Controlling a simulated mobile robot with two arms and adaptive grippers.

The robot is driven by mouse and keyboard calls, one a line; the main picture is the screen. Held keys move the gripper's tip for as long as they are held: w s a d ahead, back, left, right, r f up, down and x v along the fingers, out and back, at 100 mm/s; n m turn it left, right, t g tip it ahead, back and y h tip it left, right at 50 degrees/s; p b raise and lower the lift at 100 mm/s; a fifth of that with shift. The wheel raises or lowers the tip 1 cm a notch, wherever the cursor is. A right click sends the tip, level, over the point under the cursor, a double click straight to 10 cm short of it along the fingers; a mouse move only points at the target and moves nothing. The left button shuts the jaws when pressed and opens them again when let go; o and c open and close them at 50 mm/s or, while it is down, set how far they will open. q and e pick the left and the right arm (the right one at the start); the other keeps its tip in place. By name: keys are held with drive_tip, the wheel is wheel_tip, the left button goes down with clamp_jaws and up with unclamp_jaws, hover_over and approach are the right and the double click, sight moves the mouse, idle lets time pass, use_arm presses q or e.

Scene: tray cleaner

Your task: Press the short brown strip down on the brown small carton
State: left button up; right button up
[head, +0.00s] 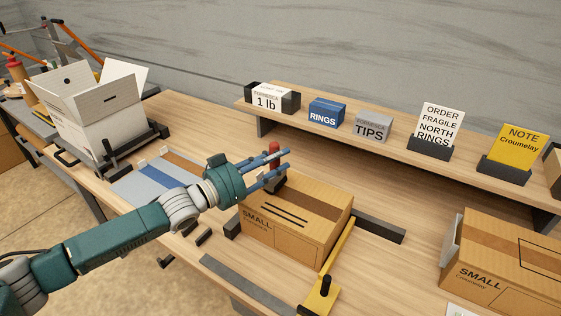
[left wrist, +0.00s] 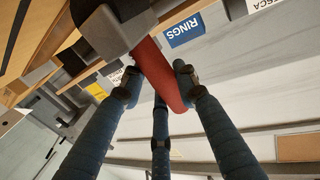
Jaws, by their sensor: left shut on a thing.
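My left gripper (head: 271,166) is over the carton's far left part, shut on a red-handled tool (head: 274,149) with a dark block. In the left wrist view the fingers surround the red handle (left wrist: 158,72), and the grey block (left wrist: 108,32) is at its end. I cannot tell whether the block touches the carton. A brown strip (head: 187,161) lies on a pale sheet beside a blue strip (head: 163,179). I cannot make out a separate short strip on the carton.
A yellow bar (head: 338,249) and dark rail (head: 378,226) border the carton. Another SMALL carton (head: 490,276) stands right. An open white box (head: 98,115) stands left. A raised shelf (head: 400,150) behind carries labelled blocks and cards.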

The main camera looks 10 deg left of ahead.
use_arm(q)
drive_tip(key=shift+w+a+f, duration=0.1)
drive_tip(key=shift+a, duration=0.1)
drive_tip(key=shift+w+a, duration=0.2)
drive_tip(key=shift+a, duration=0.35)
drive_tip(key=shift+w+a, duration=0.15)
drive_tip(key=shift+a, duration=0.4)
wheel_tip(320, 180, up, 6)
drive_tip(key=p, duration=0.6)
